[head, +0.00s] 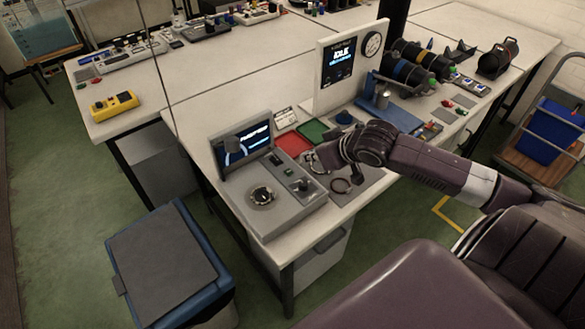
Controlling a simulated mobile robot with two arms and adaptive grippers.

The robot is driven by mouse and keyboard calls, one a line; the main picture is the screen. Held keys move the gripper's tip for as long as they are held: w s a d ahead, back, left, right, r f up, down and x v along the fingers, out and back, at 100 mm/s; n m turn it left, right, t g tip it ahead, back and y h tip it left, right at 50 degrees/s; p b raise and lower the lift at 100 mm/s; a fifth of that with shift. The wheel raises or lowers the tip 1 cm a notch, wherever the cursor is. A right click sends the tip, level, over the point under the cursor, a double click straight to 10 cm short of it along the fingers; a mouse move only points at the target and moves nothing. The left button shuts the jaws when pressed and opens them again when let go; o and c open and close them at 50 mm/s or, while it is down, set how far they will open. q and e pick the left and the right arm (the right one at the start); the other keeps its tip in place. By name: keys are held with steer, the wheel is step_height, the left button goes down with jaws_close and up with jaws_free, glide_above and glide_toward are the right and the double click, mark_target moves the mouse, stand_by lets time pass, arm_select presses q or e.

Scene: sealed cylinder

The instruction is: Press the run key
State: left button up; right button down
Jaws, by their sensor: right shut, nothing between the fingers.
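A grey machine (262,215) with a lit tilted screen (243,143) stands on the near end of the white bench. Its top carries a round dark socket with a metal ring (262,195) and a side strip with small dark controls (302,185). Which control is the run key is too small to tell. My right gripper (313,160) is shut and empty, just right of the control strip's far end. Whether it touches the machine cannot be told. My left gripper is not in view.
A red tray (293,144) and a green tray (313,131) lie behind my right gripper. An upright display panel (342,68) stands farther back. A blue-rimmed bin (165,262) stands on the floor at left.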

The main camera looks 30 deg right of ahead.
steer(key=p, duration=0.2)
glide_above(287, 169)
steer(key=s, duration=0.3)
step_height(287, 169, down, 6)
steer(key=shift+s+d+f, duration=0.1)
steer(key=shift+s+f, duration=0.05)
steer(key=shift+f, duration=0.05)
steer(key=f, duration=0.3)
steer(key=shift+w+f+p, duration=0.2)
steer(key=shift+f+p, duration=0.05)
steer(key=shift+p, duration=0.1)
steer(key=shift+f, duration=0.6)
